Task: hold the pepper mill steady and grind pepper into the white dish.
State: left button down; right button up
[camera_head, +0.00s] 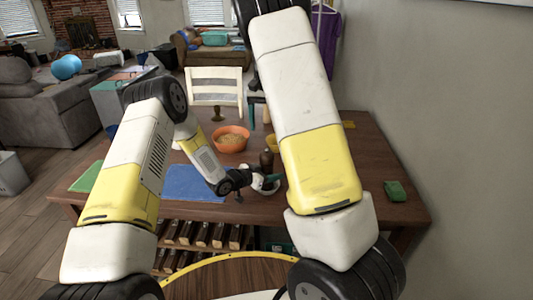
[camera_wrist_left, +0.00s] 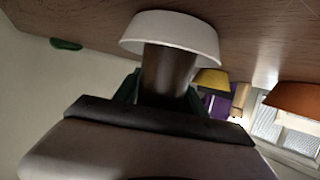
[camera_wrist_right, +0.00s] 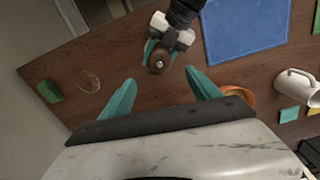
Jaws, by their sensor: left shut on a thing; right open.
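The brown pepper mill (camera_head: 266,160) stands roughly upright over the table in the head view. My left gripper (camera_head: 264,182) is shut around it; the left wrist view, turned over, shows the mill (camera_wrist_left: 168,75) between its teal fingers. The white dish (camera_head: 268,191) is close under the mill in the head view and appears as a pale bowl (camera_wrist_left: 172,33) at the mill's end in the left wrist view. My right gripper (camera_wrist_right: 160,78) is open and empty, with the mill's round top (camera_wrist_right: 158,58) visible beyond its fingertips. In the head view my right arm hides much of the right side.
An orange bowl (camera_head: 231,139) and yellow bowl (camera_head: 272,142) stand behind the mill. A blue mat (camera_head: 195,184) lies to its left. A green block (camera_head: 395,190) is at the right, with bare wooden table around it. A white chair (camera_head: 214,88) stands behind the table.

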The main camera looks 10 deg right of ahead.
aim_at(267, 152)
jog(key=shift+m, duration=0.3)
notch_tip(267, 152, down, 12)
jog(key=shift+d, duration=0.1)
jog(key=c, duration=1.4)
jog(key=shift+o, duration=0.2)
jog(key=shift+m, duration=0.4)
